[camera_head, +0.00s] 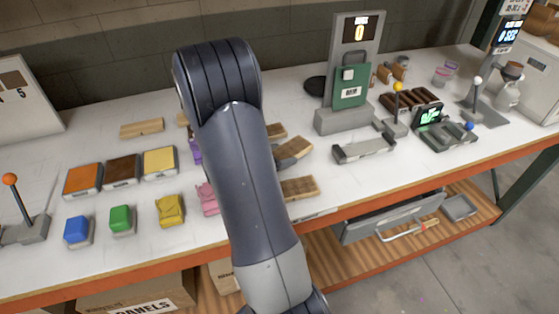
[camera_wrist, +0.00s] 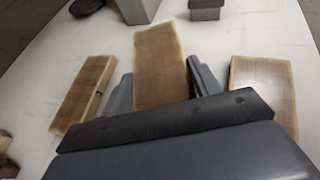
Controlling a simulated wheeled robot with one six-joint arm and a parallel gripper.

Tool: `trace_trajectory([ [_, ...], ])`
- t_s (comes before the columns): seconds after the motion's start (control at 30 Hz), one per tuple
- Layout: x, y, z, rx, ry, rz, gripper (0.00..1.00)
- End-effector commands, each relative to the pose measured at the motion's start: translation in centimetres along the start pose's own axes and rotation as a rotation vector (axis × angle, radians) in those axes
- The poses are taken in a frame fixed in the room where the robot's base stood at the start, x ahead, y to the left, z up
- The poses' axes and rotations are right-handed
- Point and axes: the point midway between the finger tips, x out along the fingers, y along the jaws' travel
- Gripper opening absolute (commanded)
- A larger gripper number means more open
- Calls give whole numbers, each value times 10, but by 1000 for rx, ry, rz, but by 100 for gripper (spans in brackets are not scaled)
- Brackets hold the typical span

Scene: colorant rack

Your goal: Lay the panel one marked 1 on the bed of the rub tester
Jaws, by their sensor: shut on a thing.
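In the wrist view my gripper (camera_wrist: 161,88) is shut on a brown wooden panel (camera_wrist: 158,55), one finger on each long side.
Wooden panels lie on both sides of the held one in the wrist view, left (camera_wrist: 85,92) and right (camera_wrist: 264,88). Orange, brown and yellow blocks (camera_head: 122,169) sit left of my arm. A lever with a yellow knob (camera_head: 398,88) stands right of the bed.

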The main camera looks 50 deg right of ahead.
Motion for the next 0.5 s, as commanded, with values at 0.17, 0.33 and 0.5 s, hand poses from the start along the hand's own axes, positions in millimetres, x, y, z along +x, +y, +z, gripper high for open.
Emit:
trace_trajectory([
  [0.17,8,0,-20,-3,0,-1,34],
  [0.33,10,0,-24,0,-1,1,34],
  [0.5,10,0,-24,0,-1,1,34],
])
